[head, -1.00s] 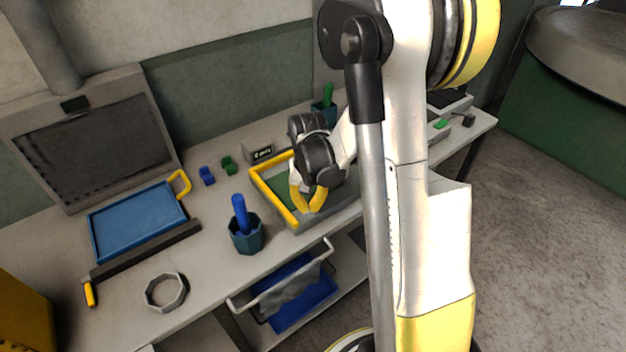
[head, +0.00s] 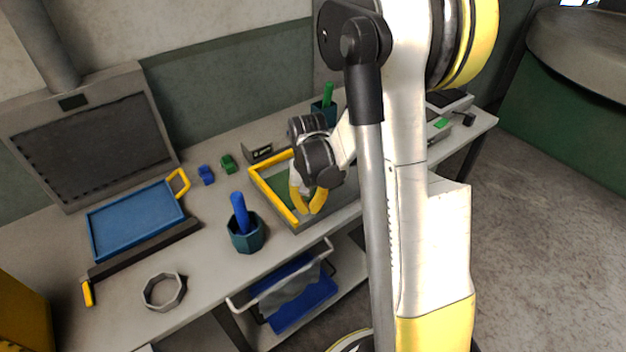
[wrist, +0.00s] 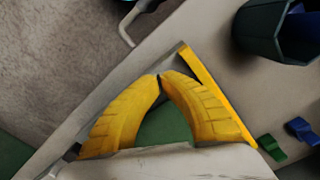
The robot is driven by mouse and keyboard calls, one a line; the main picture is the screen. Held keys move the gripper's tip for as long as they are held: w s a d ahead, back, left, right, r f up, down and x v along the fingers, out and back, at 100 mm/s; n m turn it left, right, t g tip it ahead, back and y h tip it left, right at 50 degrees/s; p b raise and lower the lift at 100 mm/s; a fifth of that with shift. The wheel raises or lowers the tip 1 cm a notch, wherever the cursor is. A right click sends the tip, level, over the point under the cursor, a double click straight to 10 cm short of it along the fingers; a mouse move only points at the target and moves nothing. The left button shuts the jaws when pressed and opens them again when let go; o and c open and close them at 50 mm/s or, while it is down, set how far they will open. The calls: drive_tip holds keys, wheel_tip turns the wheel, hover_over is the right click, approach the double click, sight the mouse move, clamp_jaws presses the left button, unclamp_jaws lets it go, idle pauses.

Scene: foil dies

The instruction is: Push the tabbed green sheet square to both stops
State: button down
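The green sheet (head: 284,190) lies in a grey tray with a yellow stop (head: 271,196) along its left side and another yellow stop (head: 275,164) along its back. My gripper (head: 309,212) is over the front part of the tray, right of the left stop. In the wrist view, the curved yellow fingers of my gripper (wrist: 160,76) come together at their tips with nothing seen between the tips. Part of the green sheet (wrist: 166,126) shows between the fingers, and a yellow stop (wrist: 218,92) runs to their right. The sheet's tab and most of its edges are hidden.
A teal cup with a blue handle (head: 246,238) stands left of the tray. A small green block (head: 228,164) and a blue block (head: 206,175) lie behind it. A blue tray (head: 137,220) and a grey ring (head: 164,291) are farther left. A small label stand (head: 258,152) is behind the tray.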

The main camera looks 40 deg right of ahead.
drive_tip(key=shift+f+b, duration=0.9)
drive_tip(key=shift+f, duration=0.15)
drive_tip(key=shift+r, duration=0.1)
idle(0.3)
drive_tip(key=shift+w, duration=0.1)
drive_tip(key=shift+w+a+b, duration=0.1)
drive_tip(key=shift+w+b, duration=0.2)
drive_tip(key=shift+w, duration=2.45)
drive_tip(key=shift+s, duration=0.15)
drive_tip(key=shift+s, duration=0.5)
wheel_tip(320, 180, up, 8)
drive_tip(key=p, duration=0.5)
